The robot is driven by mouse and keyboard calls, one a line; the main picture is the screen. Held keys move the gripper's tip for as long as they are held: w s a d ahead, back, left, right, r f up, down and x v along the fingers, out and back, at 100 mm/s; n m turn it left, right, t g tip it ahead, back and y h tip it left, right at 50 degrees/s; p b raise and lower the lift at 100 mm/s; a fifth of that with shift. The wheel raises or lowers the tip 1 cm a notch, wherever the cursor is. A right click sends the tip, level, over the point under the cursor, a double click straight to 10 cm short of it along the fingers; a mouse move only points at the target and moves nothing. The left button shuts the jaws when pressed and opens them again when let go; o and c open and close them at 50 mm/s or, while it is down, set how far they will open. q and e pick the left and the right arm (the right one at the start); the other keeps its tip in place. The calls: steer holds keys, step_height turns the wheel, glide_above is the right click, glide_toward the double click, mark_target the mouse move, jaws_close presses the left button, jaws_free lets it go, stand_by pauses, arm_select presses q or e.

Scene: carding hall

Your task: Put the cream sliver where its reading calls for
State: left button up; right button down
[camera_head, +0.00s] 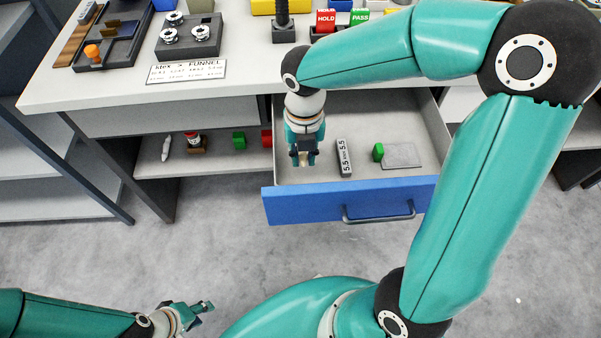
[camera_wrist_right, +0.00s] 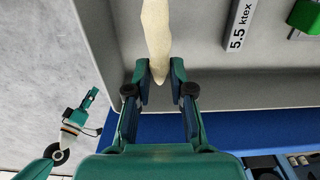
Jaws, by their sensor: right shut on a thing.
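The cream sliver (camera_wrist_right: 157,40) is between the fingers of my right gripper (camera_wrist_right: 158,85) in the right wrist view, its tapered end at the fingertips. In the head view, my right gripper (camera_head: 303,158) points down over the left part of the open blue-fronted drawer (camera_head: 300,205); the sliver is mostly hidden there. A grey block marked 5.5 ktex (camera_head: 344,158) lies in the drawer, right of the gripper. My left gripper (camera_head: 203,308) is low, over the floor, apart from everything; its finger gap is unclear.
A card headed "ktex > FUNNEL" (camera_head: 187,71) stands at the bench's front; its small figures are unreadable. A grey block with several metal rings (camera_head: 190,36) is behind it. HOLD (camera_head: 326,20) and PASS (camera_head: 360,18) blocks stand further right. A green piece (camera_head: 378,152) and grey plate (camera_head: 400,156) are in the drawer.

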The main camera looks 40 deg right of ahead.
mark_target(303, 177)
steer(key=shift+f+b, duration=0.6)
steer(key=shift+f, duration=2.45)
steer(key=shift+f, duration=0.15)
steer(key=c, duration=1)
jaws_free()
step_height(303, 177, up, 12)
steer(key=p, duration=0.2)
steer(key=shift+p, duration=0.4)
steer(key=shift+r, duration=0.25)
